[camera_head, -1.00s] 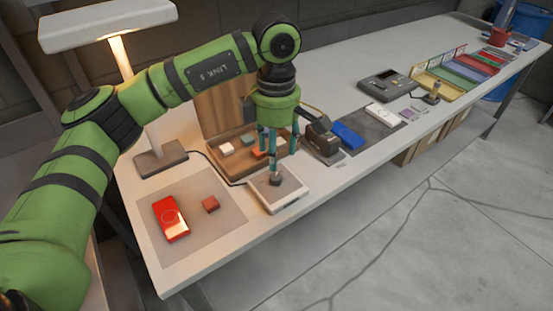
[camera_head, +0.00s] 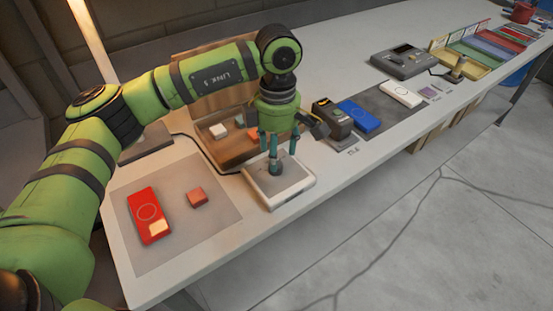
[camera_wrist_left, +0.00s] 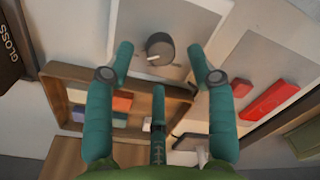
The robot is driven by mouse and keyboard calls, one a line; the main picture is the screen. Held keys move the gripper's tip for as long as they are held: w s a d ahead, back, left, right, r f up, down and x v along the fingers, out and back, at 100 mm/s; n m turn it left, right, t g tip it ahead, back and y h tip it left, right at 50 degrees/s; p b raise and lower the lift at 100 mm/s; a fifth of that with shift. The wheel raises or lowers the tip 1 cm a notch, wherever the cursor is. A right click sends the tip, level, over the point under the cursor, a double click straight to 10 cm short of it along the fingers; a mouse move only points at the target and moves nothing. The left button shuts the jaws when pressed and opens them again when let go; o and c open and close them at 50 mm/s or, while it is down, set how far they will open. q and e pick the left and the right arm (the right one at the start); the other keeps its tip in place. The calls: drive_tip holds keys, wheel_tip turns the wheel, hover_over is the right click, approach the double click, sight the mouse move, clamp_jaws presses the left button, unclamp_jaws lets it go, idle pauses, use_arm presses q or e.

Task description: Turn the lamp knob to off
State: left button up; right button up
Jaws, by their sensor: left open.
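A dark round knob (camera_head: 275,169) with a pale pointer line stands on a white-rimmed control box (camera_head: 291,199) near the table's front edge. The knob also shows in the left wrist view (camera_wrist_left: 160,48). My left gripper (camera_head: 277,152) points down over it, with its teal fingers open. In the left wrist view the fingers (camera_wrist_left: 160,62) are spread around the knob's position, with gaps and no visible contact. The lamp's post (camera_head: 88,45) is lit warm near its top, and its lamp head is out of view. My right gripper is not in view.
A grey mat (camera_head: 180,245) holds a red device (camera_head: 149,215) and a small red block (camera_head: 197,195). An open wooden box (camera_head: 230,155) with blocks lies behind the control box. A black device (camera_head: 332,120) and blue device (camera_head: 359,115) stand to the right.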

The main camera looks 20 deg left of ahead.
use_arm(q)
wheel_tip(320, 180, down, 2)
drive_tip(key=shift+s+f, duration=0.1)
drive_tip(key=shift+f, duration=0.6)
drive_tip(key=shift+c, duration=0.4)
clamp_jaws()
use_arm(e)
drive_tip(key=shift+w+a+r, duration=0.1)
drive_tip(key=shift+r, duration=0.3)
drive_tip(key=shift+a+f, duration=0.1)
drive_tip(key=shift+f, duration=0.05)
